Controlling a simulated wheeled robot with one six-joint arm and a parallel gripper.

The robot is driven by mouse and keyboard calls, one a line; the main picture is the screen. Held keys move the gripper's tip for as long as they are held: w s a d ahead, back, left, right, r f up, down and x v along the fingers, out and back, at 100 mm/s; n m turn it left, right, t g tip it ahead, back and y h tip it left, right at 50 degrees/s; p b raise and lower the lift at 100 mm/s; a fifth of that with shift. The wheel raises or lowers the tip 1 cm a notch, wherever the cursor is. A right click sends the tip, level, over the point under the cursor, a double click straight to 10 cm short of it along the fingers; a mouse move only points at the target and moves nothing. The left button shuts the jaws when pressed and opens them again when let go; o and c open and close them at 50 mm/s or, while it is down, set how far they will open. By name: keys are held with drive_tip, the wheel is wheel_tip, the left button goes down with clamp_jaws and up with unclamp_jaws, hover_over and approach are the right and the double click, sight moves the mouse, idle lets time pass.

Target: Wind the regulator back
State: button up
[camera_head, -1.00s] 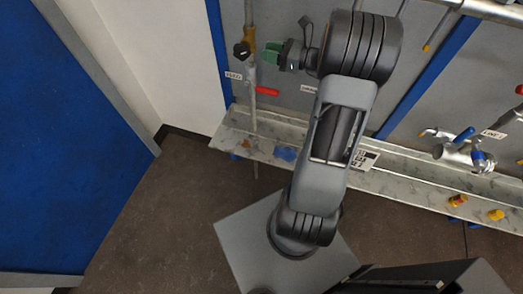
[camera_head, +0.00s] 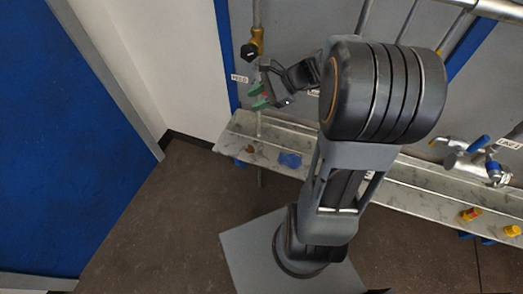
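A brass fitting (camera_head: 257,37) with a black knob (camera_head: 248,51) sits on the vertical pipe at the upper left of the panel; it looks like the regulator. My gripper (camera_head: 259,97) is below the knob, in front of the same pipe, with its green-tipped fingers pointing left. The fingers look apart, one above the other. A bit of the red lever (camera_head: 265,94) shows between them; most of it is hidden by the gripper. I cannot tell whether the fingers touch the lever. The gripper is clear of the black knob.
A metal ledge (camera_head: 236,132) runs along the panel below, with a blue item (camera_head: 289,160) on it. A blue partition (camera_head: 60,150) fills the left. The floor between is clear.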

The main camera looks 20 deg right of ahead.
drive_tip(key=s+a+f+n+g+h+b, duration=0.1)
drive_tip(key=s+a+f+n+h+b, duration=0.2)
drive_tip(key=s+f+n+h+b, duration=0.2)
drive_tip(key=shift+s+a+f+n+g+h+b, duration=0.3)
drive_tip(key=shift+s+f+n+h, duration=1.45)
drive_tip(key=shift+s+n, duration=1.85)
drive_tip(key=shift+w+d+r+n+h, duration=0.1)
drive_tip(key=shift+w+r+n+h, duration=0.2)
drive_tip(key=shift+w+n, duration=0.35)
